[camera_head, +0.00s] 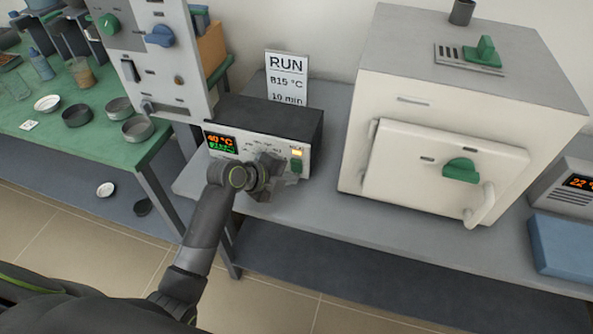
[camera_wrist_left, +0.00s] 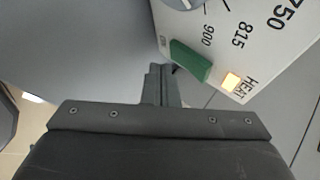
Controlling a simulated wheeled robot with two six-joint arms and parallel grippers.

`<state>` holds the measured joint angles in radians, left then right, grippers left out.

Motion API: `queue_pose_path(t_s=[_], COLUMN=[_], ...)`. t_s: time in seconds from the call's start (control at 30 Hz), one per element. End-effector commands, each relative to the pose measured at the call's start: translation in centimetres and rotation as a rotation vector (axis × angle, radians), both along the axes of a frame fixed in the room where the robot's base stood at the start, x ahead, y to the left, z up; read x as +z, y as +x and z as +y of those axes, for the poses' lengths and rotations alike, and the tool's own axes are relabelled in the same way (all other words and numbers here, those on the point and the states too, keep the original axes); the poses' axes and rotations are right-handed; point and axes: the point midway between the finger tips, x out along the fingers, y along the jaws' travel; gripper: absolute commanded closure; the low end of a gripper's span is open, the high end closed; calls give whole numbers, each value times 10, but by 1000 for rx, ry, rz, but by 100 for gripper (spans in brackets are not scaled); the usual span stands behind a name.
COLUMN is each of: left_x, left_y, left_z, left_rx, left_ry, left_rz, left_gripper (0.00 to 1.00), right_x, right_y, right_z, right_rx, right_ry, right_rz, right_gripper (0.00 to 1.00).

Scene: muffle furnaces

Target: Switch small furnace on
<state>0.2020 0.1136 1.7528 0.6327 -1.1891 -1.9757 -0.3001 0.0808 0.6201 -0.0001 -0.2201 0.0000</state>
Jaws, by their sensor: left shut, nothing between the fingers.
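The control box (camera_head: 265,125) of the small furnace has a black top and a white front panel. Its display (camera_head: 222,144) shows about 40 °C in orange with a green line below, hard to read. A green rocker switch (camera_head: 297,165) sits at the panel's right end under a lit HEAT lamp (camera_head: 297,152). In the left wrist view the green switch (camera_wrist_left: 190,61) and lit lamp (camera_wrist_left: 231,82) are close ahead. My left gripper (camera_head: 268,176) is shut and empty in front of the panel; its fingertips (camera_wrist_left: 160,75) appear beside the switch, contact unclear. It hides the dial's middle.
A white furnace (camera_head: 400,135) with a green-knobbed door stands to the right. A sign (camera_head: 287,80) reads RUN 815 °C 10 min. A tall grey panel (camera_head: 150,60) with knobs stands left. A green table (camera_head: 60,130) holds several dishes.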

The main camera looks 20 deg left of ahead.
Motion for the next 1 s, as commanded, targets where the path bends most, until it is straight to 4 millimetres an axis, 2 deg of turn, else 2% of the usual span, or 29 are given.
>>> queue_pose_path(t_s=[0.13,0.47,1.0], left_x=[1,1,8], left_y=[-7,-9,-55], left_z=[0,0,2], left_rx=[0,0,1], left_ry=[1,0,-1], left_rz=[1,0,0], left_gripper=[100,100,100], right_x=[4,4,23], right_y=[0,0,0], right_z=[0,0,0], right_rx=[0,0,0], right_ry=[0,0,0], right_rz=[0,0,0], right_gripper=[53,53,53])
